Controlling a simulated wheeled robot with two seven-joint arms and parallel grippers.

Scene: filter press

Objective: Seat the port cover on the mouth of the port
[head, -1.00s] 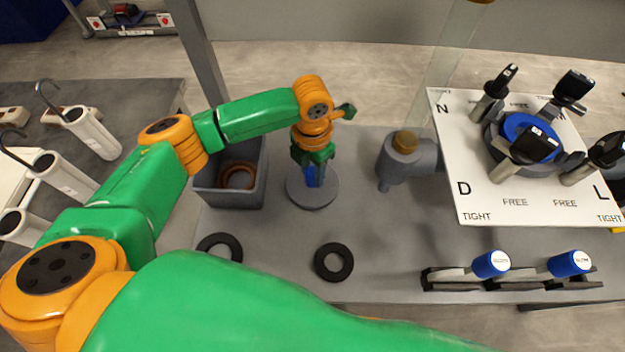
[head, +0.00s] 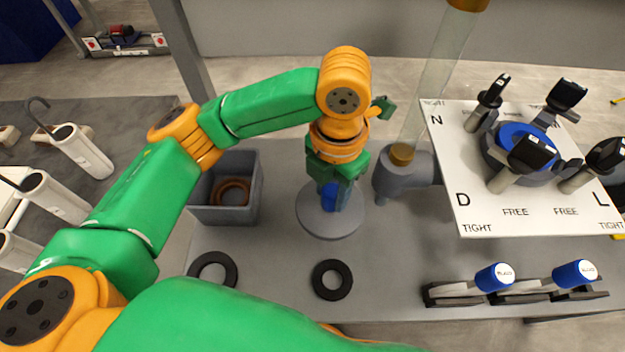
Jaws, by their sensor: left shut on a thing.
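My left gripper (head: 331,187) points down and is shut on the blue handle of the port cover, a flat grey disc (head: 331,223). The cover looks raised above the grey table, roughly level; the gripper hides part of the handle. The port (head: 525,137) is on the white panel at the right, a dark round ring with a blue face, ringed by several black-handled clamps. The cover is to the left of the port and apart from it. My right gripper is not in view.
The white panel (head: 480,214) carries FREE and TIGHT marks. A grey pipe fitting (head: 402,176) with a clear tube stands between cover and panel. A grey bin (head: 226,215) holds an orange-brown ring. Black rings (head: 332,279) and blue-ended tools (head: 494,277) lie at the front.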

